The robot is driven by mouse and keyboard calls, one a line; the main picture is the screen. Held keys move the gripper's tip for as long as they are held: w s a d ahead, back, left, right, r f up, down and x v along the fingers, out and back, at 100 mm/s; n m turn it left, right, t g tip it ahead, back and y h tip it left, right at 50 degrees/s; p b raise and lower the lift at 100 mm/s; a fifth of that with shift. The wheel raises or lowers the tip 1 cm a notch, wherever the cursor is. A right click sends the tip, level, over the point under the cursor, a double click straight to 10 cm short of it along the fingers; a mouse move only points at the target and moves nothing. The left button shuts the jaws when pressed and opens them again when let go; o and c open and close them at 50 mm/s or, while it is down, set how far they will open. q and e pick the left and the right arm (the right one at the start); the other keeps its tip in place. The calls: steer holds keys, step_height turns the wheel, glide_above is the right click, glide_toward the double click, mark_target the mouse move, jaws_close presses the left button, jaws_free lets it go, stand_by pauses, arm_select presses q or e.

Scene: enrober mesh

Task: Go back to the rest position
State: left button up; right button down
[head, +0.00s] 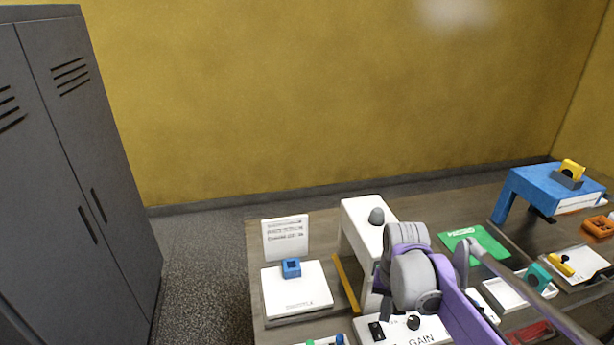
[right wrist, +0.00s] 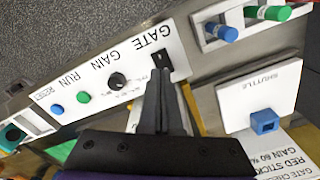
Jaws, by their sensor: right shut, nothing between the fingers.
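My right gripper (right wrist: 162,85) is shut and empty in the right wrist view. Its fingertips are over the white control panel (right wrist: 95,75), close to the black GATE switch (right wrist: 165,57). I cannot tell whether they touch it. In the head view my purple and grey right arm reaches in from the lower right, over the table, and hides part of the panel (head: 432,331). The fingertips are not clear in that view. My left gripper is in neither view.
A white tower (head: 362,222) with a grey dome stands beside my right wrist. A blue block (head: 291,268) sits on a white plate to the left. A blue stand (head: 540,183), a green card (head: 478,243) and white trays lie to the right. Grey lockers (head: 85,190) stand far left.

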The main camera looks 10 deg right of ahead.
steer(key=s+a+f+n+t, duration=0.2)
steer(key=s+a+t, duration=0.1)
steer(key=s, duration=0.3)
steer(key=s+a+f+n+t, duration=0.2)
steer(key=s+a+n, duration=0.1)
steer(key=s, duration=0.4)
steer(key=shift+s+a+t, duration=0.25)
steer(key=shift+a+t, duration=0.15)
steer(key=shift+d, duration=0.1)
